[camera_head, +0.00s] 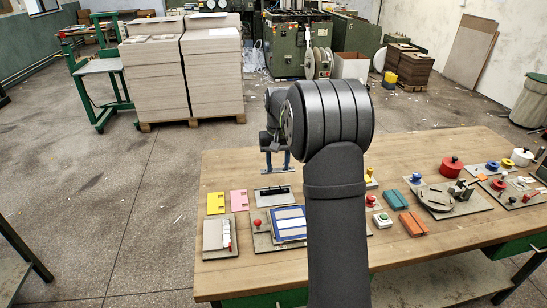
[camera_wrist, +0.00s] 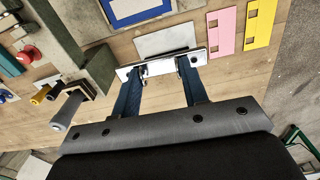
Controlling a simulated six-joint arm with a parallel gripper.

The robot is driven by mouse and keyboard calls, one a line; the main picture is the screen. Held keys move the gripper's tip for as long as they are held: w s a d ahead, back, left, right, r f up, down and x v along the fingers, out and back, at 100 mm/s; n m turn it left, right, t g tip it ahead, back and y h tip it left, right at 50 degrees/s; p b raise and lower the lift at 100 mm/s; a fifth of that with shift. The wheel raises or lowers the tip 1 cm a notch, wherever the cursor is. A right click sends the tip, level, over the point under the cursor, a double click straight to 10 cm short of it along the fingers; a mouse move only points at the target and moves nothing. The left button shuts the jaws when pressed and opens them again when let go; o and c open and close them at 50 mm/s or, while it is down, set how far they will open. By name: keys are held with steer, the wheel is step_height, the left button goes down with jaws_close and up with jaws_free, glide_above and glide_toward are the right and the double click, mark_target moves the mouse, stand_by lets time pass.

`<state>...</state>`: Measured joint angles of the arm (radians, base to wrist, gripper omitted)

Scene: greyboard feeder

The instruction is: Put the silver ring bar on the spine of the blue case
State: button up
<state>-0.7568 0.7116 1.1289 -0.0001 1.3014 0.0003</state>
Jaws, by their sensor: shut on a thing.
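My gripper (camera_head: 277,158) is shut on the silver ring bar (camera_head: 277,170), which appears to be held above the table. In the wrist view my gripper's (camera_wrist: 161,68) two blue fingers hold the bar (camera_wrist: 198,58) near its middle, and it lies crosswise. The blue case (camera_head: 289,239) lies open on a board, with pale panels inside a blue border. It is in front of and below my gripper. Part of the case (camera_wrist: 120,20) shows at the top of the wrist view. My arm hides the area right of the case in the head view.
A dark-and-pale holder (camera_head: 275,196) lies between bar and case. Yellow (camera_head: 215,203) and pink (camera_head: 239,200) plates lie left of it. A red knob (camera_head: 257,223) stands beside the case. Orange blocks (camera_head: 412,223) and a red pot (camera_head: 452,167) are at right.

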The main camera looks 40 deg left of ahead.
steer(key=s+d+f, duration=0.1)
steer(key=d+f, duration=0.1)
steer(key=d, duration=0.1)
steer(key=s+d+f, duration=0.2)
steer(key=d+f, duration=0.1)
steer(key=s+d+f, duration=0.2)
steer(key=d+f, duration=0.1)
steer(key=shift+s+d, duration=0.15)
steer(key=shift+s, duration=0.05)
steer(key=shift+f, duration=2.05)
steer(key=shift+f, duration=0.6)
stand_by(0.4)
steer(key=o, duration=1)
steer(key=shift+o, duration=0.2)
step_height(320, 180, up, 17)
steer(key=shift+r, duration=0.2)
